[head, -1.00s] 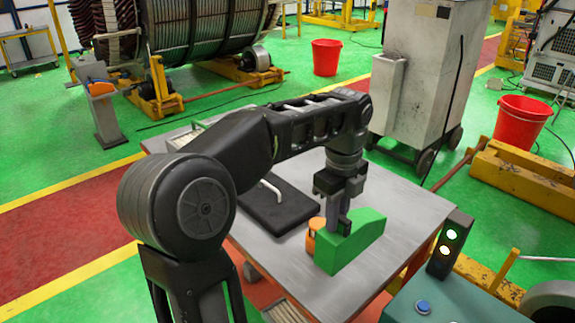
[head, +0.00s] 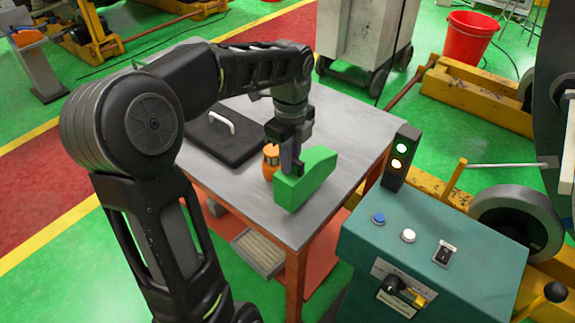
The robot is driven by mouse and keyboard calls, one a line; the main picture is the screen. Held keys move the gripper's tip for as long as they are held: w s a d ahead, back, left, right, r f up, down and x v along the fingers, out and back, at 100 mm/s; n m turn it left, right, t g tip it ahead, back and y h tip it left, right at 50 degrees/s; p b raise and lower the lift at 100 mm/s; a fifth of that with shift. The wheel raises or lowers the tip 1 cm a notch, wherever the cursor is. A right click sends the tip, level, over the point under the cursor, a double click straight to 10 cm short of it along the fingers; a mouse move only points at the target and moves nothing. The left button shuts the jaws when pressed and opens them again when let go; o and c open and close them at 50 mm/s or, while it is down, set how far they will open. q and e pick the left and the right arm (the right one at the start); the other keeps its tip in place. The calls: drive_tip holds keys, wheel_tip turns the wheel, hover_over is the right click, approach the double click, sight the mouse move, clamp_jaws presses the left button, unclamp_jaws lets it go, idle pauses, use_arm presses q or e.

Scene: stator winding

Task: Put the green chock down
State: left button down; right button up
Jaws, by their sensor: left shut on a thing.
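The green chock (head: 310,181) is a wedge-shaped block on or just above the grey metal table (head: 250,215), near its front right part; I cannot tell if it touches the top. My left gripper (head: 290,160) points down and is shut on the chock's left, taller end. The fingertips are partly hidden by the chock. My right gripper is not in view.
An orange cylinder (head: 269,163) stands close to the chock's left side. A black case (head: 222,138) with a white handle lies behind left on the table. A green control box (head: 400,243) with buttons and a signal light (head: 400,157) stands at the front right.

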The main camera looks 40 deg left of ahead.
use_arm(q)
wheel_tip(320, 180, down, 3)
drive_tip(key=shift+r, duration=0.15)
drive_tip(key=shift+f, duration=0.45)
drive_tip(key=c, duration=1.8)
unclamp_jaws()
drive_tip(key=shift+f, duration=0.2)
drive_tip(key=o, duration=0.4)
drive_tip(key=shift+o, duration=0.2)
drive_tip(key=shift+r, duration=0.1)
